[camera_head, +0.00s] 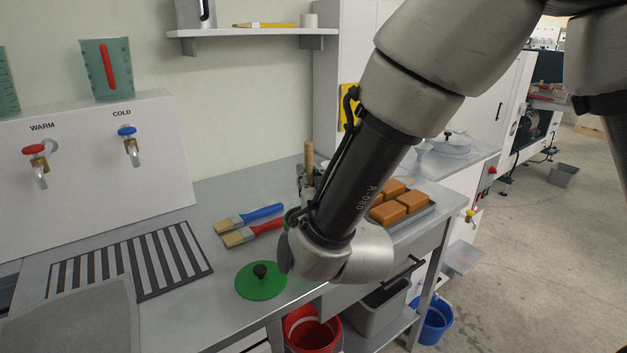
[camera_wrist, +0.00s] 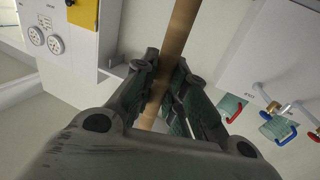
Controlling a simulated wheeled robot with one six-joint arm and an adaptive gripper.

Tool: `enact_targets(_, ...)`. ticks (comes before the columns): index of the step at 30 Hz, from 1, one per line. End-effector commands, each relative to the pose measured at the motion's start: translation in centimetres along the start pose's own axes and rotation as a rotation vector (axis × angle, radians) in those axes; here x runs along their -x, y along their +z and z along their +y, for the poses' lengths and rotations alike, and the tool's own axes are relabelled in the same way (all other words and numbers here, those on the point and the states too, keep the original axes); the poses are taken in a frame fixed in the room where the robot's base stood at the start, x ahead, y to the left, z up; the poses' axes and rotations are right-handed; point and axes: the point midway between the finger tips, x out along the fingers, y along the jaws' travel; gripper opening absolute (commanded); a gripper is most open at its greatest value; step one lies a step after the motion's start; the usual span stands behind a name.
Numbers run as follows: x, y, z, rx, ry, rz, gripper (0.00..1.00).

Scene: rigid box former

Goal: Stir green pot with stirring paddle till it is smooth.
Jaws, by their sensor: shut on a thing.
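The wooden handle of the stirring paddle (camera_head: 309,158) stands roughly upright above the bench, behind my arm. My gripper (camera_head: 308,184) is mostly hidden by my wrist in the head view. In the wrist view my gripper (camera_wrist: 166,88) is shut on the handle (camera_wrist: 181,28), which passes between the fingers. A small green edge of the green pot (camera_head: 291,217) shows beside my wrist; the rest is hidden, so its contents and the paddle's lower end cannot be seen. A green lid (camera_head: 262,284) with a black knob lies flat on the bench.
Two brushes, blue-handled (camera_head: 252,217) and red-handled (camera_head: 256,232), lie left of my wrist. A striped rack (camera_head: 128,262) is further left. A tray of orange-brown blocks (camera_head: 405,207) is at the right. Warm and cold taps (camera_head: 130,146) stick out behind.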

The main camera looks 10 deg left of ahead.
Motion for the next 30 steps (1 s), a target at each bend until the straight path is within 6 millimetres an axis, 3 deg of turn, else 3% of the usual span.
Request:
enact_targets(16,0.2,-0.3,-0.5,0.000,0.002,0.000,0.00)
enact_targets(30,0.1,-4.3,-0.4,-0.001,0.002,0.001,0.00)
